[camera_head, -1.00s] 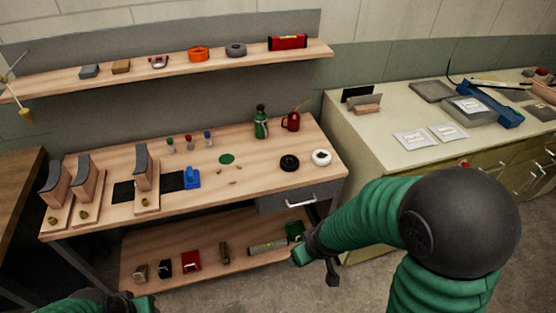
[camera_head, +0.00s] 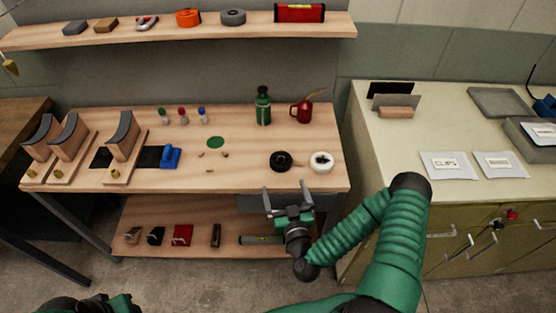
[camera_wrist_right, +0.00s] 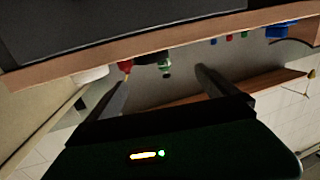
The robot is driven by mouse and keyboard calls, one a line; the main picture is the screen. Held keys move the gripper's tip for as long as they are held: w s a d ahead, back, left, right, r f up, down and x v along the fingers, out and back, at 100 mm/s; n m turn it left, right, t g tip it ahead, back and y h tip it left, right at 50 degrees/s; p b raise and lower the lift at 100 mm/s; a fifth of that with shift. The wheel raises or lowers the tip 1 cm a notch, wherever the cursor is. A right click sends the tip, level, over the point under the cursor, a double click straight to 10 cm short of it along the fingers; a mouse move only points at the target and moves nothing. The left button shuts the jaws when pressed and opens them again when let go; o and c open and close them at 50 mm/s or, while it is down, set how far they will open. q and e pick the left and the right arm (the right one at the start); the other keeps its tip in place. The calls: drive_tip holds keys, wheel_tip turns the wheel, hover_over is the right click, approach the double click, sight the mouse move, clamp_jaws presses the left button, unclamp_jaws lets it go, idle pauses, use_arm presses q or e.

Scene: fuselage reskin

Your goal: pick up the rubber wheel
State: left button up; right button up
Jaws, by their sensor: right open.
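A black ring-shaped wheel (camera_head: 281,161), likely the rubber wheel, lies flat near the front right of the wooden workbench (camera_head: 240,180). A white round wheel or roll (camera_head: 321,162) with a dark centre lies just right of it. My right gripper (camera_head: 286,188) is open and empty at the bench's front edge, before the black wheel and apart from it. The right wrist view shows its two spread fingers (camera_wrist_right: 160,88) with nothing between them. Part of my left arm's end (camera_head: 90,305) shows at the bottom left; its fingers are not visible.
A green bottle (camera_head: 263,106) and a red oil can (camera_head: 304,111) stand behind the wheels. Small bits lie left of the black wheel. A shelf (camera_head: 200,34) hangs above. A cabinet (camera_head: 410,140) stands right.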

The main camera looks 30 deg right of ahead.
approach(281, 159)
drive_tip(key=shift+w+a+r, duration=0.2)
drive_tip(key=shift+w+a, duration=0.45)
drive_tip(key=shift+w, duration=0.3)
drive_tip(key=w+d, duration=0.2)
drive_tip(key=w+d+f, duration=0.1)
drive_tip(key=w+d, duration=0.1)
drive_tip(key=shift+w+d+f, duration=0.2)
drive_tip(key=shift+d, duration=0.15)
drive_tip(key=w, duration=0.2)
drive_tip(key=shift+w, duration=0.3)
drive_tip(key=shift+w+a+r, duration=0.15)
drive_tip(key=shift+w, duration=0.2)
drive_tip(key=shift+a, duration=0.15)
drive_tip(key=shift+d, duration=0.55)
drive_tip(key=c, duration=0.6)
drive_tip(key=shift+c, duration=1.4)
drive_tip(key=shift+a, duration=0.3)
drive_tip(key=c, duration=0.9)
use_arm(q)
drive_tip(key=shift+d+f, duration=0.1)
drive_tip(key=shift+f, duration=0.2)
use_arm(e)
drive_tip(key=shift+o, duration=0.2)
